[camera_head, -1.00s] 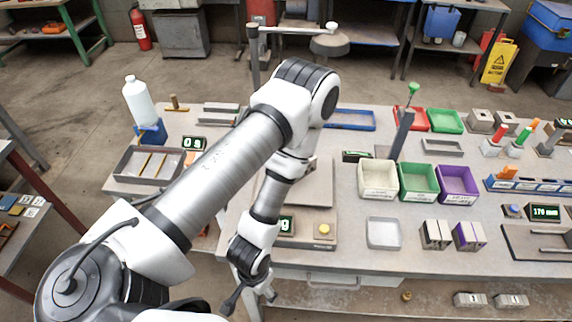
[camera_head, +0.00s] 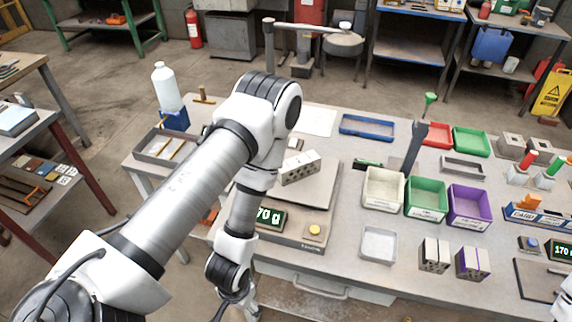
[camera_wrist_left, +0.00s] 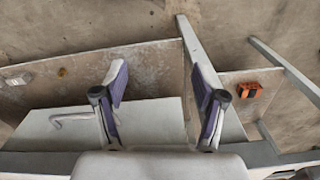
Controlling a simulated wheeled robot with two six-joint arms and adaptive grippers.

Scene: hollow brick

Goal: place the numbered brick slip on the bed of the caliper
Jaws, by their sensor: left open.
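The caliper is cut off by the right edge of the head view, with its dark bed (camera_head: 535,283) and lit mm display (camera_head: 563,250) in sight. No slip on the visible part of the bed can be made out. I cannot single out the numbered brick slip; its number is not readable anywhere here. My left gripper (camera_head: 238,306) hangs low at the table's front edge, far left of the caliper. In the left wrist view (camera_wrist_left: 160,82) its two purple-padded fingers are spread, with nothing between them. My right gripper is not in view.
A hollow brick (camera_head: 300,168) sits on the scale (camera_head: 318,200). Cream (camera_head: 383,188), green (camera_head: 427,199) and purple (camera_head: 468,205) bins stand right of it. Two brick pieces (camera_head: 434,255) (camera_head: 473,262) stand in front. A left shelf holds small pieces and white tags (camera_head: 66,176).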

